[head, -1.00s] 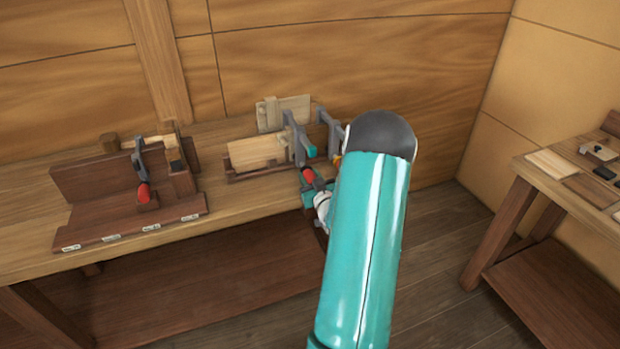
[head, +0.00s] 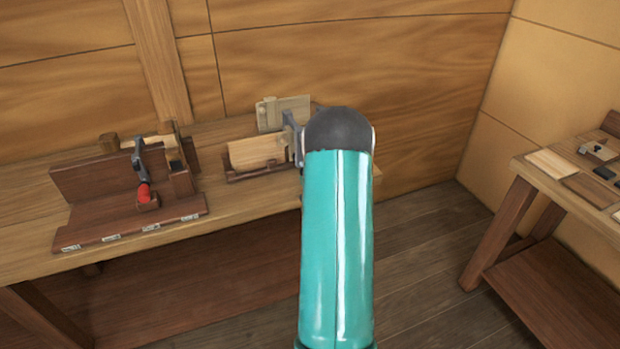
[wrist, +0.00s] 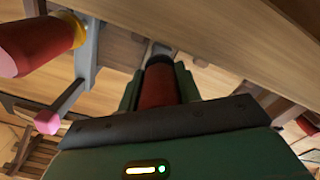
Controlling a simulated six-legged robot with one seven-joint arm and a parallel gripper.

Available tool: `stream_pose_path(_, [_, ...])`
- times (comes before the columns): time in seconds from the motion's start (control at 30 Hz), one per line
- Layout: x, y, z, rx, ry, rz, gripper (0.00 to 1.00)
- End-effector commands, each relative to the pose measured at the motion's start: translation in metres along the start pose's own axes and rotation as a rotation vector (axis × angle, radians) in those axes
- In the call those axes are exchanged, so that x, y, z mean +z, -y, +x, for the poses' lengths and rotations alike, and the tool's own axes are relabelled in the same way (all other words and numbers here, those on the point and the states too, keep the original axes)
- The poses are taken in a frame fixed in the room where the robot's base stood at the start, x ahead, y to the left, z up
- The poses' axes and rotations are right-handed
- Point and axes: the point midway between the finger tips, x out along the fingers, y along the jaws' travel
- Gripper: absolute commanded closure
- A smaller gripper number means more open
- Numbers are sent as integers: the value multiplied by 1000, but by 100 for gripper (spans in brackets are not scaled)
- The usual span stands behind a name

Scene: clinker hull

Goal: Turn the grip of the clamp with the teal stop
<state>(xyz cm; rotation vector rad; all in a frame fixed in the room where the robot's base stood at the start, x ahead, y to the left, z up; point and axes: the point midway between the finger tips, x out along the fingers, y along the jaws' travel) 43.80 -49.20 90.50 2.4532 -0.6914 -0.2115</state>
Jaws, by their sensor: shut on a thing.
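In the wrist view my gripper (wrist: 160,88) is shut on a dark red grip (wrist: 160,84), with a green finger on each side of it. The clamp's teal stop is hidden in both views now. In the head view a grey clamp bar (head: 291,127) shows by the pale boards; my arm hides the rest of it, its grip and my gripper. In the wrist view a second clamp stands to the left, with a red grip (wrist: 25,45), a yellow collar (wrist: 77,28) and a pink stop (wrist: 47,122).
The workbench (head: 235,195) runs along the wall. A brown wooden fixture (head: 95,190) with a red-gripped clamp (head: 143,190) stands at its left. Pale boards (head: 258,152) stand beside my arm. Another table (head: 555,195) is at the right, with open floor between.

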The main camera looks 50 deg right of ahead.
Motion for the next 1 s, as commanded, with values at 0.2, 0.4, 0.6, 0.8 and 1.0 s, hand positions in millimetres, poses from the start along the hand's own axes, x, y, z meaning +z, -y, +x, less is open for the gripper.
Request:
stream_pose_path(0.2, [-1, 1, 1, 2, -3, -140, 89])
stream_pose_path(0.4, [-1, 0, 1, 4, -3, -215, 89])
stream_pose_path(0.6, [-2, 0, 1, 6, -4, -242, 89])
stream_pose_path(0.8, [-2, 0, 2, 6, -4, -245, 89])
stream_pose_path(1.0, [-2, 0, 2, 6, -4, -244, 56])
